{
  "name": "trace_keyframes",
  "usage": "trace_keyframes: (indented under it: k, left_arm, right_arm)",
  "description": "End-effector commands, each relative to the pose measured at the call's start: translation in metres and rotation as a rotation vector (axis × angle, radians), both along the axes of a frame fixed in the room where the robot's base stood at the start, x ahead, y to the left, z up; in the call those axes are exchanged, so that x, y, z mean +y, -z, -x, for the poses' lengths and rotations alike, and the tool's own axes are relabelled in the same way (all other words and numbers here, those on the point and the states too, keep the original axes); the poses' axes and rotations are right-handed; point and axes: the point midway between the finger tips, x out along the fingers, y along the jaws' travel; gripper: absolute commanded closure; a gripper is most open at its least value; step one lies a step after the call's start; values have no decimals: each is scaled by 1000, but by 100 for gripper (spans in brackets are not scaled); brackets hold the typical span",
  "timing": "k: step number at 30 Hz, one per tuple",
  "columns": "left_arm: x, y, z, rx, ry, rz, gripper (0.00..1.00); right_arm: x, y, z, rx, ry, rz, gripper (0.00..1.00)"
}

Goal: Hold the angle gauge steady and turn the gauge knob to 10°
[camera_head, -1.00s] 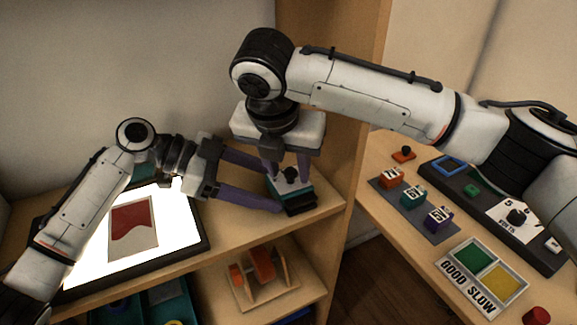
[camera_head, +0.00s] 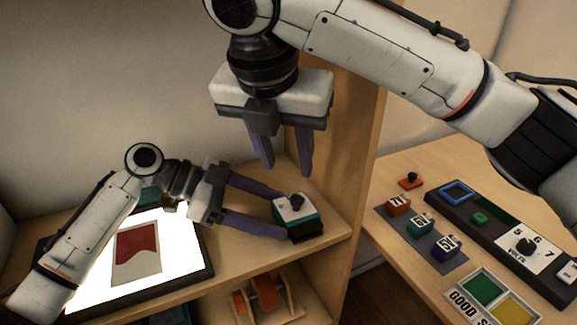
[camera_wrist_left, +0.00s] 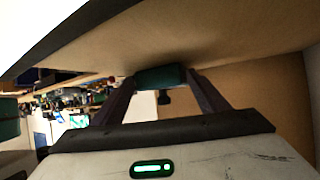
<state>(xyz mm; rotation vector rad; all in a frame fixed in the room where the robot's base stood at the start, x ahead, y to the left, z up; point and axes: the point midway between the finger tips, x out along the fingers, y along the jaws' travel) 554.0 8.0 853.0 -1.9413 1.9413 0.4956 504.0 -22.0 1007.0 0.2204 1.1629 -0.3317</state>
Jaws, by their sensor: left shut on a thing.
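The angle gauge (camera_head: 309,221) is a small teal and black block with a white top face on the right end of the wooden shelf. Its black knob (camera_head: 297,200) stands on top. The knob's reading is too small to tell. My left gripper (camera_head: 281,216) is shut on the gauge, one purple finger on each side. The left wrist view shows the teal body (camera_wrist_left: 160,77) between the fingers, with the dark knob (camera_wrist_left: 163,97) below it in the picture. My right gripper (camera_head: 287,173) hangs above the gauge, open and empty, fingers pointing down and clear of the knob.
A lit panel (camera_head: 190,262) with a red and white sheet lies on the shelf at left, under my left arm. An upright wooden side panel (camera_head: 352,150) stands right of the gauge. Beyond it, a table holds numbered blocks (camera_head: 421,222) and a dial board (camera_head: 525,245).

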Motion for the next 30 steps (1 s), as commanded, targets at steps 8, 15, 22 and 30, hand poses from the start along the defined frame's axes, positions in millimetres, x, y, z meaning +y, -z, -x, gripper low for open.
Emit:
trace_keyframes:
  k: [8, 15, 22, 30]
  left_arm:
    - [0, -1, 0, 0, 0, 1, 45]
    - [0, 0, 0, 0, 0, 1, 10]
    - [0, 0, 0, 0, 0, 0, 10]
    - [26, -14, -1, -3, -3, -1, 10]
  right_arm:
    - [0, -1, 0, 0, 1, 0, 63]
    - [0, -1, 0, 0, 1, 0, 63]
    - [0, -1, 0, 0, 1, 0, 63]
    - [0, -1, 0, 0, 1, 0, 63]
